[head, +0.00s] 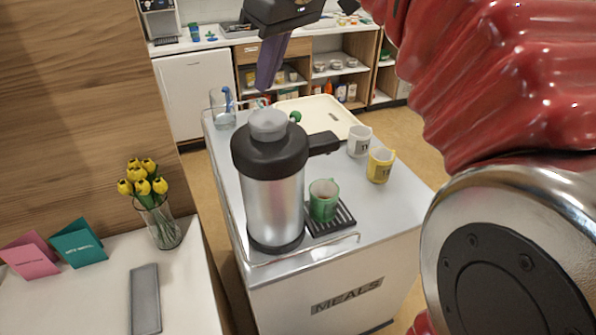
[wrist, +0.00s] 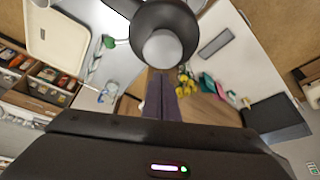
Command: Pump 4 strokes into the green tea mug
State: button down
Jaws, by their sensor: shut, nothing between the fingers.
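The green tea mug (head: 323,200) stands upright on a dark drip grate (head: 341,218) beside the pump flask (head: 272,195), below its spout (head: 323,143). The flask is steel with a black top and a grey round pump button (head: 268,123). In the wrist view the button (wrist: 162,50) is just beyond the fingertips. My gripper (head: 264,88) is shut and empty, pointing down above and behind the button in the head view, apart from it as far as I can tell. Its fingers also show in the wrist view (wrist: 161,75).
A white mug (head: 358,141) and a yellow mug (head: 380,165) stand right of the flask on the meals cart (head: 405,195). A cream tray (head: 328,112) and a glass jug (head: 222,110) are behind. Yellow flowers in a vase (head: 160,225) stand at left.

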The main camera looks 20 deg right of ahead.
jog(key=shift+r, duration=1.05)
jog(key=shift+s, duration=0.1)
